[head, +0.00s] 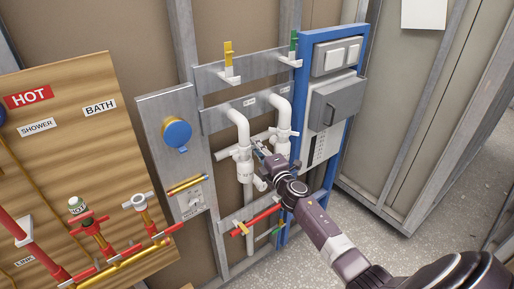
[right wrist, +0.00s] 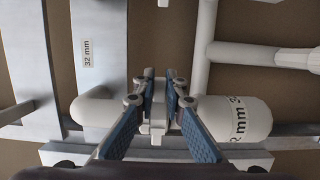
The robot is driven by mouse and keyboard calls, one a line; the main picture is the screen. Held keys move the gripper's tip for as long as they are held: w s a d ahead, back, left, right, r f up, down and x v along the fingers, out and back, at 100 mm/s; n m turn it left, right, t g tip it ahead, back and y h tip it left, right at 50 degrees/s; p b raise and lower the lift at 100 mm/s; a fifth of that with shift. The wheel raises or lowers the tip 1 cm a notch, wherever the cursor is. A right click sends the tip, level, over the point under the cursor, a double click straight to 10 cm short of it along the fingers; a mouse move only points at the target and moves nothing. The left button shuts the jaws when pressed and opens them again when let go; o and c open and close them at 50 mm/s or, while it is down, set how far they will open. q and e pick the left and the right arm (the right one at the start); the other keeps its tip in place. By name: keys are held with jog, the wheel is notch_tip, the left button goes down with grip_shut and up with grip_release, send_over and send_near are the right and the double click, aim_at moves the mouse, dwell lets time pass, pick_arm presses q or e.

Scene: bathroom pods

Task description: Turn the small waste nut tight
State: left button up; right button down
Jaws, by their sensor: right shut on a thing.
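Two white waste pipes come down from a grey bracket in the head view, a left one (head: 241,127) and a right one (head: 281,112), with white fittings and nuts on them. My right gripper (head: 259,149) reaches in from the lower right to the fittings between the two pipes. In the right wrist view my right gripper (right wrist: 160,76) has its two blue fingers closed on a small white nut (right wrist: 157,117). White pipe lies on both sides of the nut, and the right part (right wrist: 240,118) bears a "32 mm" mark. Much of the nut is hidden by the fingers. My left gripper is not in view.
A wooden board (head: 70,120) with red and brass pipework stands at the left. A grey panel with a blue knob (head: 177,132) is beside the pipes. A blue frame (head: 355,100) with grey boxes is at their right. Open floor (head: 385,225) lies at lower right.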

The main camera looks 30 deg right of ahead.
jog(key=shift+w+f+n+y+b, duration=0.1)
jog(key=shift+w+n+y+b, duration=0.2)
jog(key=shift+n+y, duration=0.4)
jog(key=shift+w+f+n+y+b, duration=0.15)
jog(key=shift+n+y+b, duration=0.25)
jog(key=shift+y, duration=0.6)
jog(key=shift+r, duration=0.2)
jog(key=c, duration=2)
grip_release()
jog(key=shift+o, duration=0.2)
jog(key=shift+s, duration=0.6)
jog(key=s+d, duration=0.1)
jog(key=s, duration=0.9)
jog(key=shift+s, duration=0.35)
